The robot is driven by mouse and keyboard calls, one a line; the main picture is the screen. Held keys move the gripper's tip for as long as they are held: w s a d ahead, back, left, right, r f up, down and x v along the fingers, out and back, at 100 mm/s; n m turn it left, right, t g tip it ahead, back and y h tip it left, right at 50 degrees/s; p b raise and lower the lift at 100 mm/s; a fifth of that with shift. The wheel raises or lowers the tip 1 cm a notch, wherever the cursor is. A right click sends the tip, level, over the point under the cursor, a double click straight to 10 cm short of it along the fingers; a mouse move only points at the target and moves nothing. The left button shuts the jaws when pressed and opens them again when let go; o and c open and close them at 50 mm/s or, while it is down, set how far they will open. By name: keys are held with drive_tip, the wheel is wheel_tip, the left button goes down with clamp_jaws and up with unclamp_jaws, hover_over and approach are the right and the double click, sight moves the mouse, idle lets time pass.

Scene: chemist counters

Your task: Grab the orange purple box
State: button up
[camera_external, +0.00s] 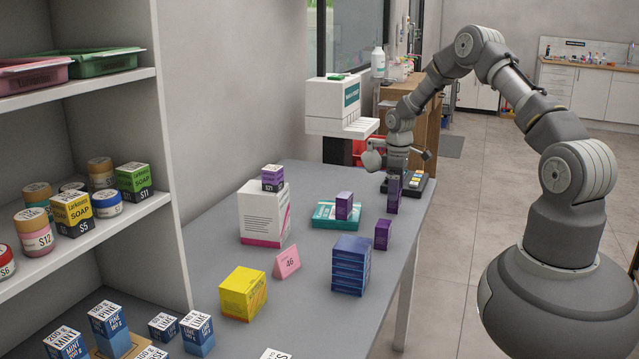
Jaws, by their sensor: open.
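My gripper (396,172) is at the far end of the grey table, pointing down. It is open, directly over or just behind a small upright purple box (393,197); I cannot tell whether the fingers surround it. More small purple boxes stand nearby: one (382,236) in front near the right edge, one (344,206) on a teal box (325,216), and one (272,179) on a large white box (262,214). No box clearly shows both orange and purple at this size. A yellow box (243,294) lies at the near end.
A dark blue stack of boxes (350,266) and a pink card marked 46 (286,263) stand mid-table. A white dispenser (332,100) stands behind. Shelves with jars and soap boxes (73,213) fill the left.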

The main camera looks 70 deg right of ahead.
wheel_tip(320, 180, down, 4)
drive_tip(key=shift+w+a+r+b, duration=0.1)
drive_tip(key=shift+r+b, duration=0.15)
drive_tip(key=shift+b, duration=0.2)
drive_tip(key=shift+r, duration=0.1)
drive_tip(key=shift+c, duration=0.2)
drive_tip(key=c, duration=1)
